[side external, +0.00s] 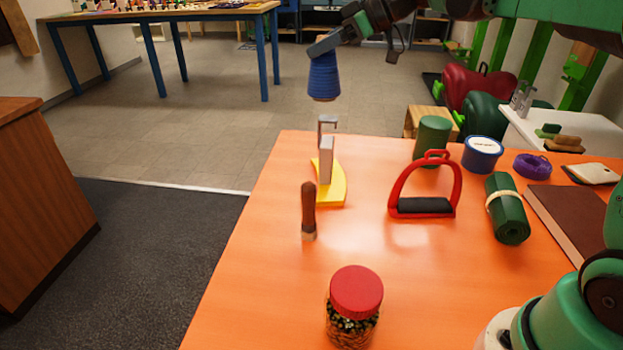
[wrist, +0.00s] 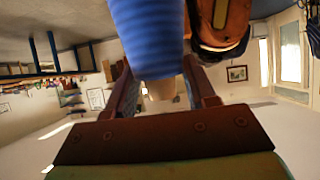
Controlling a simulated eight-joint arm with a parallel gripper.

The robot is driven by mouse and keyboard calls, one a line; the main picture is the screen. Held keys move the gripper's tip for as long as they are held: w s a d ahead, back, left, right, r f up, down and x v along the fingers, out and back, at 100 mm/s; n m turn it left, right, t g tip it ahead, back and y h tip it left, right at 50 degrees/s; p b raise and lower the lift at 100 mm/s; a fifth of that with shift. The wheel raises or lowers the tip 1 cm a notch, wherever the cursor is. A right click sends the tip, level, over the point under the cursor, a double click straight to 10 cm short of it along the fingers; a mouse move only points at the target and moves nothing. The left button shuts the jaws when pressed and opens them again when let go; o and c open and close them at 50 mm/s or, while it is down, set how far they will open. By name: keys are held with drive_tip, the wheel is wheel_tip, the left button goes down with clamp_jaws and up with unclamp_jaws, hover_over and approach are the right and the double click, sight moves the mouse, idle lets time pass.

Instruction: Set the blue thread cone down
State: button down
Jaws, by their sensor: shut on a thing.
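The blue thread cone (side external: 323,76) hangs in the air in the side external view, above the far left end of the orange table (side external: 250,270). My gripper (side external: 325,42) is shut on its upper part and holds it roughly upright, clear of the tabletop. In the wrist view the cone (wrist: 148,35) fills the top middle, between the two fingers of my gripper (wrist: 155,75). The fingers hide part of the cone.
Below the cone stands a yellow piece (side external: 338,190) with a grey upright. The table's front left is bare.

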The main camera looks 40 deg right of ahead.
drive_tip(key=s+a+n+g+y, duration=0.2)
drive_tip(key=s+a+n+g, duration=0.4)
drive_tip(key=s+a, duration=0.45)
drive_tip(key=s+a+n+g+y, duration=0.2)
drive_tip(key=s+a+n+g, duration=0.4)
drive_tip(key=a, duration=0.8)
drive_tip(key=shift+t, duration=0.3)
drive_tip(key=shift+s+f, duration=0.3)
drive_tip(key=shift+f, duration=3)
drive_tip(key=shift+s+f, duration=0.35)
drive_tip(key=shift+f, duration=3)
drive_tip(key=shift+s+f, duration=0.3)
drive_tip(key=shift+f, duration=3)
drive_tip(key=shift+f, duration=0.15)
drive_tip(key=shift+c, duration=1.4)
unclamp_jaws()
